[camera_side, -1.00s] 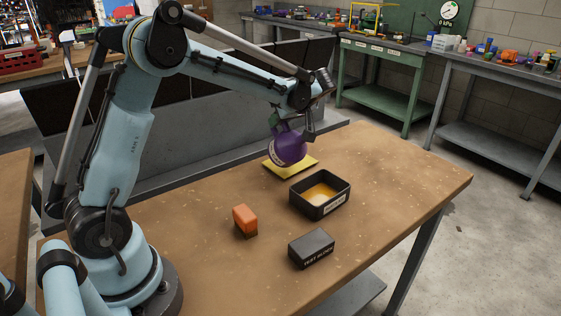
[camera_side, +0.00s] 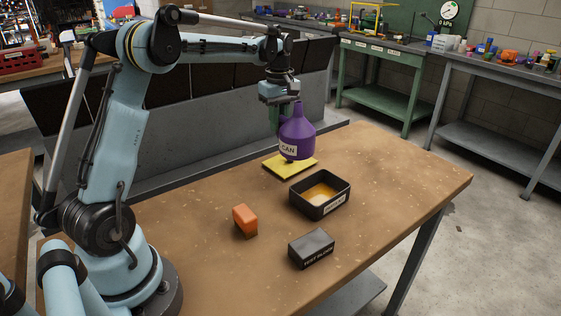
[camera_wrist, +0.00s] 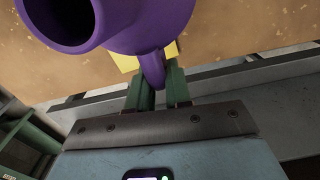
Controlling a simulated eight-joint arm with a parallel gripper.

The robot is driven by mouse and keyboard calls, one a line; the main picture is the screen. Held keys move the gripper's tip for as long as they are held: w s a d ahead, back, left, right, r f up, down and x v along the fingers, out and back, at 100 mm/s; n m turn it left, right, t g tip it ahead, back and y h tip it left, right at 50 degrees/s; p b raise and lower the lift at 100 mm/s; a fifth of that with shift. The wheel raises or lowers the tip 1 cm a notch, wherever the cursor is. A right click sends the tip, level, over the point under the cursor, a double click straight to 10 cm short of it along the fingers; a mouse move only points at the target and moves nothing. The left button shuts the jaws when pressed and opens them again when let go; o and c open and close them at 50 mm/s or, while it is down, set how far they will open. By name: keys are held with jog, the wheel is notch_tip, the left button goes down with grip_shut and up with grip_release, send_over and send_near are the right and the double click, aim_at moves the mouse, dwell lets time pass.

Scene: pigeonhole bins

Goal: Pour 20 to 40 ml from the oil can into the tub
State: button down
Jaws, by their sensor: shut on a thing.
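The purple oil can (camera_side: 298,130) hangs upright in my gripper (camera_side: 283,106), above the yellow pad (camera_side: 277,168) and clear of the tabletop. Its white label ends in "CAN". In the wrist view, the can (camera_wrist: 150,25) shows its dark round opening at the upper left, and the jaws of my gripper (camera_wrist: 158,85) are shut on its purple handle. The black tub (camera_side: 341,200) stands on the table to the right of the pad and nearer the camera. Amber liquid (camera_side: 318,192) lies in its bottom. How much it holds cannot be told.
An orange block (camera_side: 245,219) stands on the wooden table (camera_side: 400,180), left of the tub. A dark test block (camera_side: 311,247) lies in front of the tub. The table's right part is clear. A grey panel (camera_side: 220,135) runs behind the table.

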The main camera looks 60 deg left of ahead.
aim_at(288, 126)
jog(key=shift+a, duration=0.1)
jog(key=a+r, duration=0.4)
jog(key=a, duration=0.2)
dwell(0.3)
jog(key=shift+d, duration=0.2)
jog(key=s+d+m, duration=0.1)
jog(key=d+m, duration=0.1)
jog(key=d, duration=0.2)
jog(key=s+d+r+m, duration=0.1)
jog(key=d+m, duration=0.2)
jog(key=d, duration=0.2)
jog(key=s+d+r+m, duration=0.1)
jog(key=d+m, duration=0.2)
jog(key=d, duration=0.1)
jog(key=shift+d+r, duration=0.2)
jog(key=shift+d, duration=0.15)
jog(key=s+d+f+m, duration=0.1)
jog(key=s+d+m, duration=0.7)
jog(key=d, duration=0.3)
jog(key=shift+s+d+m, duration=0.35)
jog(key=shift+m, duration=0.25)
jog(key=shift+f, duration=0.1)
